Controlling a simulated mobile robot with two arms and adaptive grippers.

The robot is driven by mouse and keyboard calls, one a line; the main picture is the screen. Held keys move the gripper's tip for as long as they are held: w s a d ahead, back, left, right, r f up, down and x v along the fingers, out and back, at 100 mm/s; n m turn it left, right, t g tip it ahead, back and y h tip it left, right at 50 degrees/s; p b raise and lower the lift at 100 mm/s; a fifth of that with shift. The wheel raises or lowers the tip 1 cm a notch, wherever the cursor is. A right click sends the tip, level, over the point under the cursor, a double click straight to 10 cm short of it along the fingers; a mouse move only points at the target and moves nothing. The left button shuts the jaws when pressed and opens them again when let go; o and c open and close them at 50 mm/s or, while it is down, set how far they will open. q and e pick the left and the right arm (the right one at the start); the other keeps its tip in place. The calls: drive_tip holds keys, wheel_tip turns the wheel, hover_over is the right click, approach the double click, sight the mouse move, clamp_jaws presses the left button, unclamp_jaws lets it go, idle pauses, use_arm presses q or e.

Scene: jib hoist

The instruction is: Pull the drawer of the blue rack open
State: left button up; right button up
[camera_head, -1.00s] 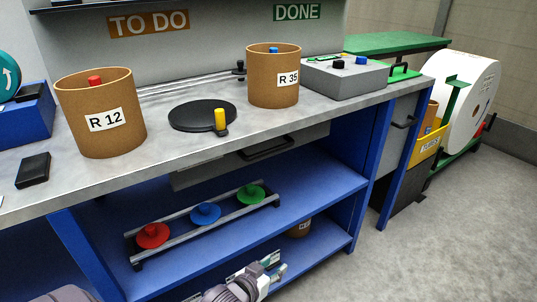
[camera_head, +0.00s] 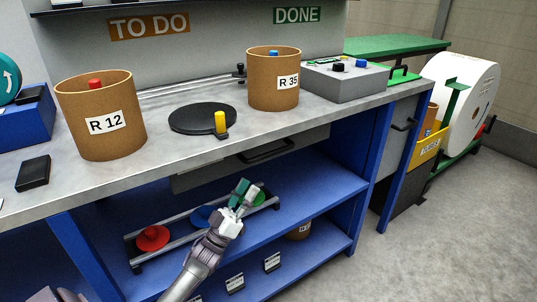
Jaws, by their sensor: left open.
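The blue rack (camera_head: 322,187) is a blue-framed bench with a grey worktop. Its grey drawer (camera_head: 215,172) hangs under the worktop and looks shut, with a black bar handle (camera_head: 266,151) on its front. My left gripper (camera_head: 247,192) is open and empty. It is in front of the shelf, below and a little left of the handle, apart from it. It partly hides the blue and green discs on the shelf rail. My right gripper is not in view.
On the worktop stand brown tubs R 12 (camera_head: 100,130) and R 35 (camera_head: 273,85), a black turntable (camera_head: 195,117) and a grey control box (camera_head: 345,83). A red disc (camera_head: 151,238) sits on the shelf rail.

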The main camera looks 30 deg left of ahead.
sight(269, 154)
use_arm(q)
drive_tip(key=x, duration=1.1)
drive_tip(key=shift+w+r, duration=0.1)
drive_tip(key=shift+w, duration=0.05)
clamp_jaws()
